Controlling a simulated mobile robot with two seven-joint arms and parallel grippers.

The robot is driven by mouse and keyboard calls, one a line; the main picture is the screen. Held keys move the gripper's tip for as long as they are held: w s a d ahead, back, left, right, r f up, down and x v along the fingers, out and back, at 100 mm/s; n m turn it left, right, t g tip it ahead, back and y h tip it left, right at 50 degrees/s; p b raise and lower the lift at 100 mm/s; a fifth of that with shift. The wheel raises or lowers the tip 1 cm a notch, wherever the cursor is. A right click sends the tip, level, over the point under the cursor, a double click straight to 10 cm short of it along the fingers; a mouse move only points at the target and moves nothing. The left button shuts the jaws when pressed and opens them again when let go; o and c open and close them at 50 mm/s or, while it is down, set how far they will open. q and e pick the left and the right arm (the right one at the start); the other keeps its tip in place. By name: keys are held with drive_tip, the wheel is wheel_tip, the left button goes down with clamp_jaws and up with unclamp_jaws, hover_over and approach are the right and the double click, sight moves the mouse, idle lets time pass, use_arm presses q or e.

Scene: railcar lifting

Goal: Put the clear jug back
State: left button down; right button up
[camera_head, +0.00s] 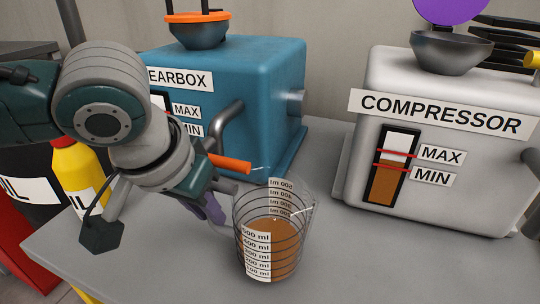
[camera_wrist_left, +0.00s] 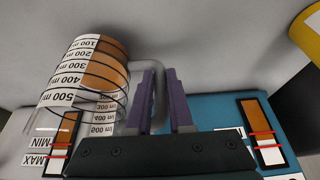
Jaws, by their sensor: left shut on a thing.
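The clear jug (camera_head: 272,262) is upright in the front middle of the head view, with brown liquid in its lower part and a printed ml scale. It is at or just above the grey bench; I cannot tell whether it touches. My left gripper (camera_head: 212,210), with purple fingers, is at the jug's left side. In the left wrist view the jug (camera_wrist_left: 82,80) is to the left, and its handle (camera_wrist_left: 158,85) runs between the fingers of my left gripper (camera_wrist_left: 166,88), which is shut on it. My right gripper is not in view.
The grey bench (camera_head: 150,262) carries a blue gearbox (camera_head: 240,75) behind the jug and a white compressor (camera_head: 450,185) to the right, both with funnels and level gauges. A yellow-red bottle (camera_head: 75,170) stands left. The bench right of the jug is clear.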

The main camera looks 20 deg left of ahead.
use_arm(q)
drive_tip(key=shift+s+a+f, duration=0.15)
drive_tip(key=shift+s+f, duration=0.1)
drive_tip(key=shift+s, duration=0.5)
drive_tip(key=shift+s+f, duration=0.1)
drive_tip(key=shift+w+f, duration=0.15)
drive_tip(key=shift+w, duration=0.05)
drive_tip(key=c, duration=0.8)
unclamp_jaws()
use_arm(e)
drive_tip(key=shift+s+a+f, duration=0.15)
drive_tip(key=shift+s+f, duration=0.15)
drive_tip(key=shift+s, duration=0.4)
